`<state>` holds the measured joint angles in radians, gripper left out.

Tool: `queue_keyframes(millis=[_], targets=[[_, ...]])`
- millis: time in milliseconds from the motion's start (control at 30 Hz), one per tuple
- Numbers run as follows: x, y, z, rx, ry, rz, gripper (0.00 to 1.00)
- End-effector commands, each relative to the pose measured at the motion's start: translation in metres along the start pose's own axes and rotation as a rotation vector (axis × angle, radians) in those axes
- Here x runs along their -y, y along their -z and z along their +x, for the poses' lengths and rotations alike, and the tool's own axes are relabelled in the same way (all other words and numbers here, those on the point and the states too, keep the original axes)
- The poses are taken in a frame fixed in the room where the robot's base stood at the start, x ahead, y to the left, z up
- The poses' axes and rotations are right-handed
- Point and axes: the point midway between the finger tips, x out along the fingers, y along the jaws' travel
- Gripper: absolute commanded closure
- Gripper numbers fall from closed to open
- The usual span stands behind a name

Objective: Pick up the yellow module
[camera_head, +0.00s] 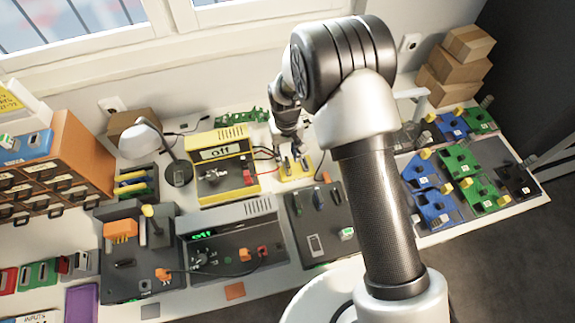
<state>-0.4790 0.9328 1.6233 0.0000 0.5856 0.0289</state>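A small yellow module (284,177) lies flat on the white table, right of a yellow box-shaped device (245,188) whose display reads "off". My gripper (293,160) points down over the yellow module and hides part of it. Dark parts stand out against the module under the gripper; I cannot tell which are fingertips and which belong to the module. Whether the fingers touch it or are shut is too small to tell. My arm crosses the middle of the picture and covers the table right of the module.
A desk lamp (145,138) and an orange drawer cabinet (88,155) stand at left. A grey device (236,240) and dark panels are in front. Blue and green modules (462,160) lie at right, with stacked cartons (458,68) behind. Wires run near the yellow module.

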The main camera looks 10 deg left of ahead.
Motion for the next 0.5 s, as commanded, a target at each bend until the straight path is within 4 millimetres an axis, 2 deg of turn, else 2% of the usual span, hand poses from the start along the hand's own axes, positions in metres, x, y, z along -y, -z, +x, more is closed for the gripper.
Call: queue_keyframes(millis=[167,400,500], targets=[[-0.001,-0.001,0.010,0.002,0.000,0.000,0.68],[-0.002,-0.004,0.046,0.002,0.000,0.000,0.68],[-0.002,-0.003,0.054,0.000,0.000,0.000,0.68]])
